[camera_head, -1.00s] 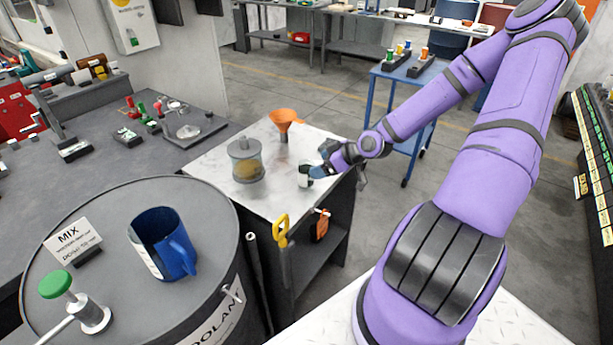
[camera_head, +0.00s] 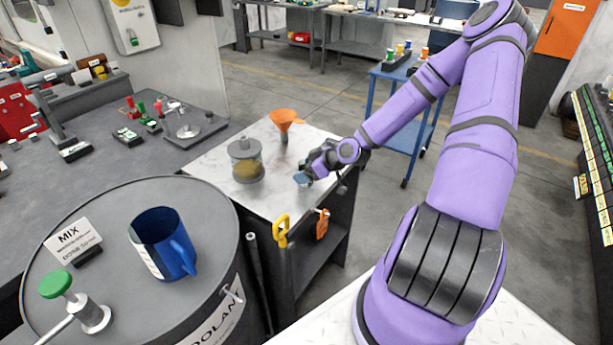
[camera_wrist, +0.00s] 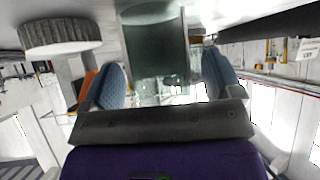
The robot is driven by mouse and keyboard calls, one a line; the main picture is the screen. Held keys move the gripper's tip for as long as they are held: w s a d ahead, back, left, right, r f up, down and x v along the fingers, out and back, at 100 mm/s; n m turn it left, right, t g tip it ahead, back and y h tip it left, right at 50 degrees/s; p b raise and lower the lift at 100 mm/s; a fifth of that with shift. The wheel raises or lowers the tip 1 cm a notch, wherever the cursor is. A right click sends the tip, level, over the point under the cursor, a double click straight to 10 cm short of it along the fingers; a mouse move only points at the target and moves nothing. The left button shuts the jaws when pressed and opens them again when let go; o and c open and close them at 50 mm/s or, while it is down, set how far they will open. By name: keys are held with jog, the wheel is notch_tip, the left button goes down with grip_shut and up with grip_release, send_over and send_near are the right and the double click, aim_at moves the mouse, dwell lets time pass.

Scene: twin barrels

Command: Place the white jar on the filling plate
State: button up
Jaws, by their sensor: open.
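My gripper (camera_head: 303,179) is at the front right part of the pale-topped cabinet, low over its top. Its blue-grey fingers are apart in the wrist view (camera_wrist: 165,80). A pale grey-green, see-through cylinder (camera_wrist: 153,45) shows beyond and between the fingers; I cannot tell whether it is the white jar or whether the fingers touch it. No white jar can be made out in the head view now; the gripper may hide it. I cannot tell which surface is the filling plate.
A lidded glass container (camera_head: 246,160) and an orange funnel (camera_head: 283,120) stand on the cabinet top (camera_head: 215,158). A yellow-handled tool (camera_head: 281,230) hangs at its front edge. A blue mug (camera_head: 163,243) and a green-topped tap (camera_head: 56,284) are on the dark barrel at front left.

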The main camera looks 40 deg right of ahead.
jog(key=c, duration=1.1)
jog(key=shift+r, duration=0.2)
